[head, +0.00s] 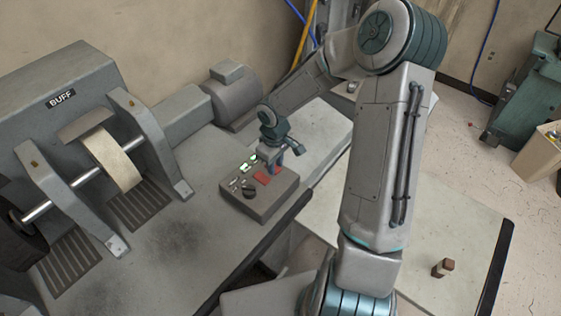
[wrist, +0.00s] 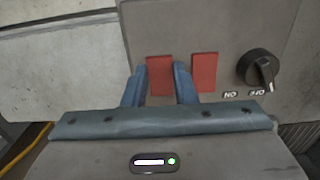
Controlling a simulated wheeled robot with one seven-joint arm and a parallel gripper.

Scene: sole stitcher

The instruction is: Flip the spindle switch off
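A grey control box (head: 265,205) sits on the buffing machine's bench. Which control is the spindle switch cannot be read. My gripper (wrist: 158,70) is open, its blue fingers on either side of the left red control (wrist: 160,76). The right red control (wrist: 205,72) is outside the fingers. Contact cannot be told.
The buffing machine (head: 60,85), its pale wheel (head: 112,160) and shaft stand left of the box. A grey motor (head: 232,95) is behind. A pale table (head: 420,215) at right holds a small brown block (head: 442,267). The bench front is clear.

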